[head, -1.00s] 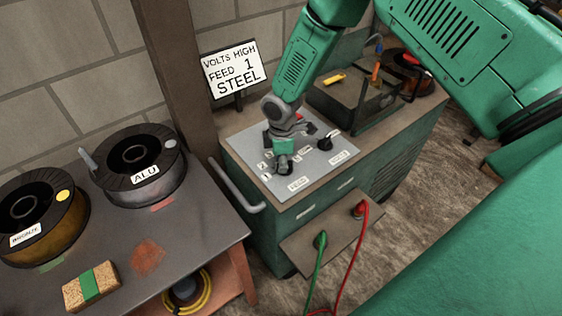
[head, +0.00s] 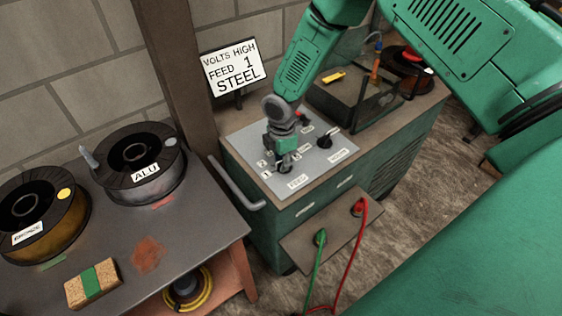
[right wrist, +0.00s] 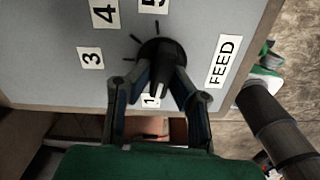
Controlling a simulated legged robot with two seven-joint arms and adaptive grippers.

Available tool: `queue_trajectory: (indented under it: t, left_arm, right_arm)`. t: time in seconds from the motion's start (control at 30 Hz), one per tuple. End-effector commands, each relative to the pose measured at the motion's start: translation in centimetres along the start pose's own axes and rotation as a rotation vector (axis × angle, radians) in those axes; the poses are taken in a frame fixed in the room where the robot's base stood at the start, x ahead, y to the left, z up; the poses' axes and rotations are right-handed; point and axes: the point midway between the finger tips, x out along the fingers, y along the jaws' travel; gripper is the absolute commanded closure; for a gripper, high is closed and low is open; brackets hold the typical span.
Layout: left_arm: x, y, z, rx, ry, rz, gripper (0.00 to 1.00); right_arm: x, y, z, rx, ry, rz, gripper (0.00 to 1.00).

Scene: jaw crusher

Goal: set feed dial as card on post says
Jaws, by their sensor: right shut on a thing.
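The card (head: 232,67) on the post reads "VOLTS HIGH, FEED 1, STEEL". The feed dial (right wrist: 158,52) is a black knob on the grey panel (head: 319,157) of the green machine. In the right wrist view its pointer end aims down at the label 1 (right wrist: 151,100), which is partly covered. My right gripper (head: 283,163) is shut on the dial, one finger on each side. My left gripper is not in view.
The volts dial (head: 325,142) sits right of the feed dial on the same panel. A handle rail (head: 236,186) and red and green cables (head: 320,240) are at the machine's front.

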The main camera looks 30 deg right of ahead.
Motion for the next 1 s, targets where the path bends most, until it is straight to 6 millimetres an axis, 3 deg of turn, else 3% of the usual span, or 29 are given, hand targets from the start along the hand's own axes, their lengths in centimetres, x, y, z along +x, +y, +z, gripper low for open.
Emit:
queue_trajectory:
  t: [0.17, 0.2, 0.23, 0.63, 1.0]
  left_arm:
    - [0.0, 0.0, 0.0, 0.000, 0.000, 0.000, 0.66]
    - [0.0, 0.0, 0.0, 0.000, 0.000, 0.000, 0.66]
    - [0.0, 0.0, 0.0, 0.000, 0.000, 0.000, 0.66]
    - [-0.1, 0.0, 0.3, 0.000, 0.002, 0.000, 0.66]
    - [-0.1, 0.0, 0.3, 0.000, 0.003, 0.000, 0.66]
  right_arm:
    - [-0.4, 0.7, 0.1, -0.001, 0.000, 0.016, 1.00]
    - [-0.4, 0.7, 0.1, -0.001, -0.001, 0.015, 0.71]
    - [-0.4, 0.7, 0.1, -0.001, -0.001, 0.015, 0.66]
    - [-0.9, 0.3, 0.0, 0.000, 0.000, 0.007, 0.66]
    - [-8.1, 0.4, 0.1, 0.000, 0.001, 0.009, 0.66]
